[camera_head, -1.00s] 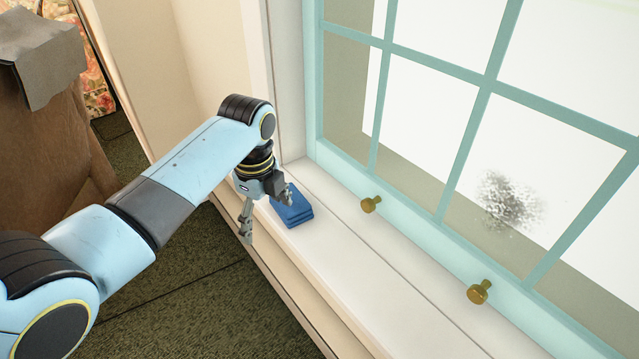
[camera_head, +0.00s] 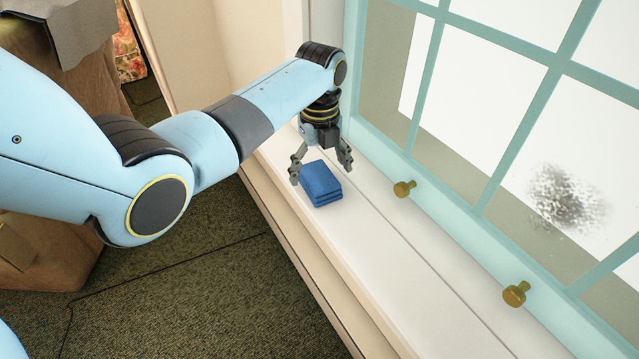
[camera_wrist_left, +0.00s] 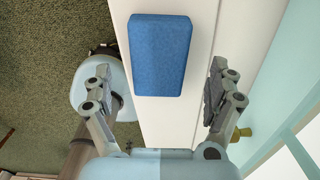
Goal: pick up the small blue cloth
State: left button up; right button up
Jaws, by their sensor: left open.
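The small blue cloth (camera_head: 322,182) is folded into a neat stack and lies on the white window sill. It also shows in the left wrist view (camera_wrist_left: 160,55), at the top middle, ahead of the fingers and between their lines. My left gripper (camera_head: 320,172) is open, with one finger to the left of the cloth and the other toward the window. In the left wrist view the open fingers (camera_wrist_left: 160,88) stand wide apart with nothing between them but sill and the cloth's near end. The fingers do not appear to touch the cloth. My right gripper is not in view.
The teal-framed window (camera_head: 425,85) rises along the right of the sill (camera_head: 375,255). Two brass knobs (camera_head: 404,188) (camera_head: 515,294) stick out at its lower frame. A dark smudge (camera_head: 567,197) marks the pane. A brown draped object (camera_head: 70,110) stands at the left. The sill in front is clear.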

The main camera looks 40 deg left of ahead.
aim_at(319, 177)
pick_arm(q)
notch_tip(319, 177, down, 3)
jog(key=shift+s+f+b, duration=0.1)
jog(key=shift+f+b, duration=0.05)
jog(key=shift+b, duration=0.2)
jog(key=c, duration=1.3)
